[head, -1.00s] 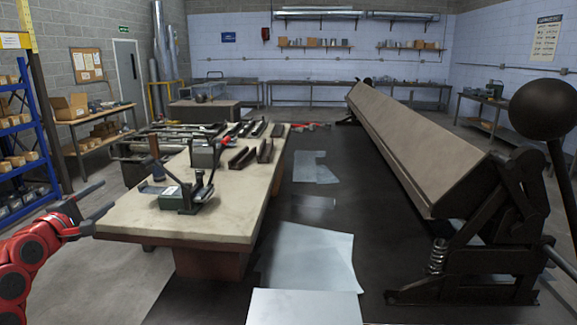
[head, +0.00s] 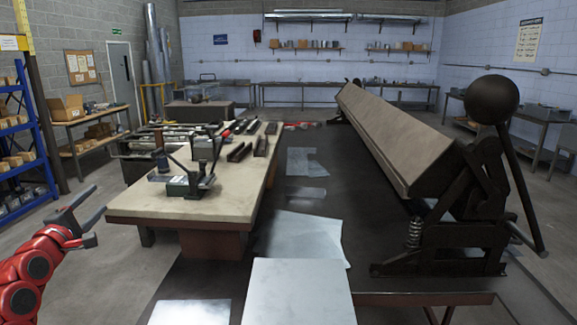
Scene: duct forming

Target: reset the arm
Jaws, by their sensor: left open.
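My left gripper (head: 85,218) is at the lower left in the head view, at the end of my red left arm. Its dark fingers are spread apart with nothing between them. It is over the floor, to the left of the tan-topped workbench (head: 135,207) and apart from it. My right gripper is not in the picture.
A large folding machine (head: 395,140) with a ball-ended lever (head: 492,99) stands on the right. Sheet metal pieces (head: 300,292) lie on the dark table. A green-based tool (head: 190,185) stands on the workbench. Blue shelving (head: 45,150) is at far left.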

